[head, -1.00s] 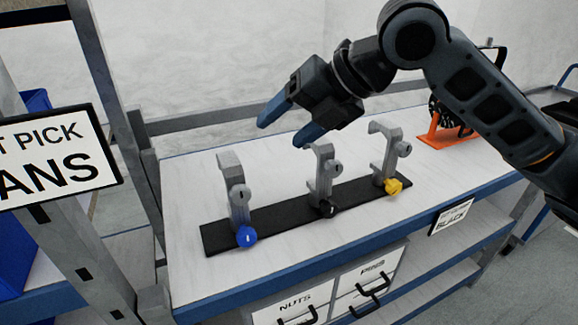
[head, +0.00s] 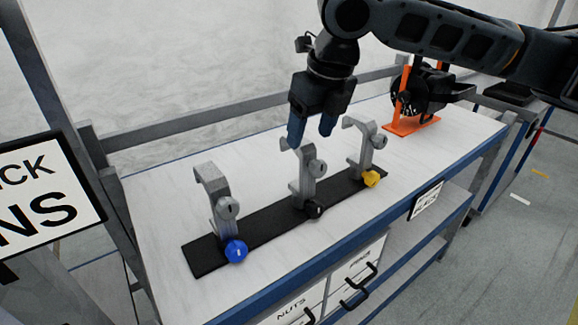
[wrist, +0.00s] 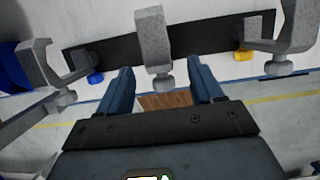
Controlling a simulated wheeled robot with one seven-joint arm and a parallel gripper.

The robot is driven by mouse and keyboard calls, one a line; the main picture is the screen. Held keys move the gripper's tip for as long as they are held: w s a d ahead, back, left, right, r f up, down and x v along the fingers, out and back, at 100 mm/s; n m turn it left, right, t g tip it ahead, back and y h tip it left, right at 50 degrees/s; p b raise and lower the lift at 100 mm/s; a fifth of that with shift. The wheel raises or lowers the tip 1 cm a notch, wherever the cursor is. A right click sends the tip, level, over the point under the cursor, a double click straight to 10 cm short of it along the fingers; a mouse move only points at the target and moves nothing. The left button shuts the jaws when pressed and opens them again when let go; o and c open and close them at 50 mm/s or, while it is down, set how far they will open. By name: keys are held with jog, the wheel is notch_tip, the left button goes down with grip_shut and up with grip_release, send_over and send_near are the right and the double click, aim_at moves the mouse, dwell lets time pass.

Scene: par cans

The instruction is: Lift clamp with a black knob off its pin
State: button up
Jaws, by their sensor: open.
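The clamp with a black knob (head: 304,180) is grey and hook-shaped, and stands upright in the middle of the black base strip (head: 262,232). Its black knob (head: 315,209) is low at the front. In the wrist view the same clamp (wrist: 153,45) shows between the fingertips, its knob hidden. Its pin is hidden. My gripper (head: 311,140) is open and empty, pointing down just above and behind the clamp's top; I cannot tell whether it touches. A blue-knob clamp (head: 219,200) stands left of it and a yellow-knob clamp (head: 367,150) right.
The white bench top (head: 165,215) is clear around the strip. An orange stand with a black device (head: 412,125) is at the back right. A rail runs along the back edge. A lettered sign (head: 45,200) stands at the left. Drawers are below the front edge.

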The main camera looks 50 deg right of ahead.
aim_at(301, 157)
jog(key=shift+x, duration=3.85)
jog(key=shift+w+a+p, duration=0.1)
jog(key=shift+w+p, duration=0.05)
jog(key=shift+p, duration=0.15)
grip_shut()
